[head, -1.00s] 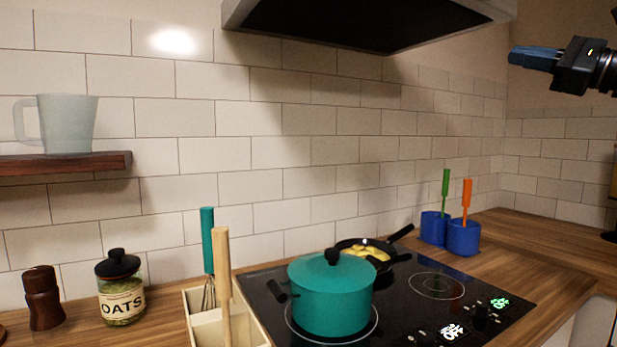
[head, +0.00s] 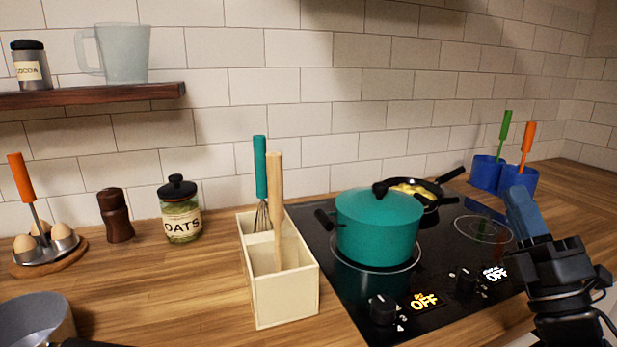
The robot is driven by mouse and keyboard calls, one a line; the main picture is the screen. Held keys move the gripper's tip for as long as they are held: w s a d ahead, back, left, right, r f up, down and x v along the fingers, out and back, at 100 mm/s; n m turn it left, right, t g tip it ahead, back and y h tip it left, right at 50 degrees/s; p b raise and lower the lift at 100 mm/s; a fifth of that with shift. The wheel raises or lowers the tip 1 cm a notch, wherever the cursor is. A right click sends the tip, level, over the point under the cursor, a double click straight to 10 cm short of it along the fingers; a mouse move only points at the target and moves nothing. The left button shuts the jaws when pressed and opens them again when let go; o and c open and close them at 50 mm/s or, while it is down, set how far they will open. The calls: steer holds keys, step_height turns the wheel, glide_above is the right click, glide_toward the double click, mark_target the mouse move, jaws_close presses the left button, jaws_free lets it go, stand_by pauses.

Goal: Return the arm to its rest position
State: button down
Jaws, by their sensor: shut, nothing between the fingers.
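My gripper (head: 522,212) is at the right of the head view, in front of the right edge of the black cooktop (head: 343,283). Its blue fingers point up and are shut together with nothing between them. It appears apart from the cooktop and the things on it. The black wrist and part of my arm run down out of the picture at the lower right.
A teal lidded pot (head: 378,232) and a frying pan (head: 440,190) with yellow food stand on the cooktop. A cream utensil box (head: 287,302), an oats jar (head: 181,215) and a grey pan (head: 35,318) are to the left. Blue pots (head: 517,181) stand behind my gripper.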

steer(key=s+a+f+m+g+h, duration=0.2)
steer(key=s+a+f+m+h, duration=0.2)
steer(key=s+f+m, duration=0.5)
steer(key=s+a+f+m+g+h, duration=0.35)
steer(key=s+f+m, duration=0.5)
steer(key=s, duration=0.35)
steer(key=s+f+m+g+y, duration=0.1)
steer(key=s+f+m+g, duration=0.1)
steer(key=s, duration=0.8)
steer(key=s+f+m+g+y, duration=0.1)
steer(key=s+f+m+g, duration=0.1)
steer(key=s, duration=0.9)
steer(key=shift+s+a+m+g, duration=0.3)
steer(key=shift+m+g, duration=0.25)
steer(key=shift+g, duration=0.5)
steer(key=c, duration=1.8)
jaws_free()
steer(key=shift+c, duration=0.2)
